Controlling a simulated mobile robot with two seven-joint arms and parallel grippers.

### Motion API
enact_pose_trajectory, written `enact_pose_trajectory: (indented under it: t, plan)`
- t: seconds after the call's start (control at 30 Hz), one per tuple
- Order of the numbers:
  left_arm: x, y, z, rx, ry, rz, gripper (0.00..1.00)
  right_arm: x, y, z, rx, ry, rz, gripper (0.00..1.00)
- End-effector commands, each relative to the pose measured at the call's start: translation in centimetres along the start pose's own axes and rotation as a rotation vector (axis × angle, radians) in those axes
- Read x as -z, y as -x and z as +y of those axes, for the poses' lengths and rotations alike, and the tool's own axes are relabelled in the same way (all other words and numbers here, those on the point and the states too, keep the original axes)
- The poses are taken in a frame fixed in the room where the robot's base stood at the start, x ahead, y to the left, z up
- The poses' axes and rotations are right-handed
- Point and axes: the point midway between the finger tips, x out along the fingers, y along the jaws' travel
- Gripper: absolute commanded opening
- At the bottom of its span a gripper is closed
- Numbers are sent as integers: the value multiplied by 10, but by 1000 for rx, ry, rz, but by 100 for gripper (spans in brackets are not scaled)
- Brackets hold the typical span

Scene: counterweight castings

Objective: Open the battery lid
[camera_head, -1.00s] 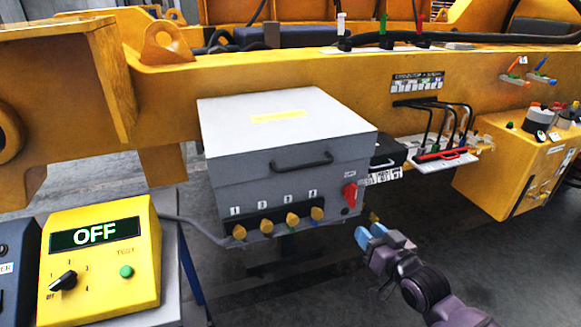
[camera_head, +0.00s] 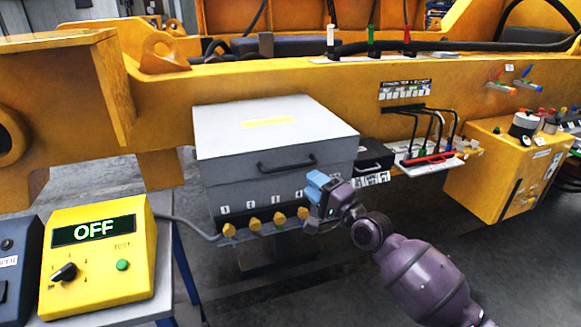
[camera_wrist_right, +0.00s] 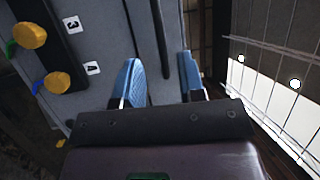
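The battery box (camera_head: 230,195) is grey and hangs on the yellow frame in the head view. Its pale lid (camera_head: 225,130) is closed and has a yellow label and a dark bar handle (camera_head: 287,165) on its front. My right gripper (camera_head: 314,187) is at the box's front right, below and right of the handle. In the right wrist view, its two blue fingers (camera_wrist_right: 160,62) are apart with nothing held between them. The grey box front (camera_wrist_right: 110,40) is beyond them; contact cannot be told. The red switch on the box is hidden behind my gripper. My left gripper is out of view.
Several yellow knobs (camera_head: 255,226) line the box's lower front. A yellow tester reading OFF (camera_head: 100,260) stands at the left, with a cable to the box. A small black box (camera_head: 375,156) and a yellow cabinet (camera_head: 490,180) are to the right.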

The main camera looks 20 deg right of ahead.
Motion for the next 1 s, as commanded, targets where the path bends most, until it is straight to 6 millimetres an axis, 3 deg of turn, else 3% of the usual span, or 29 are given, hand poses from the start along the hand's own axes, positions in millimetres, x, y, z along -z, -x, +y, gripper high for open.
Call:
enact_pose_trajectory:
  t: [0.2,0.5,0.93,1.0]
  plan:
    - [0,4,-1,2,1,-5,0,0,-40,-1,1,3,-1,37]
    - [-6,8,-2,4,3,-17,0,-1,-76,0,0,3,-1,37]
    - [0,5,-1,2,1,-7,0,0,-83,0,0,3,-1,37]
    - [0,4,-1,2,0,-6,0,0,-83,0,0,3,-1,27]
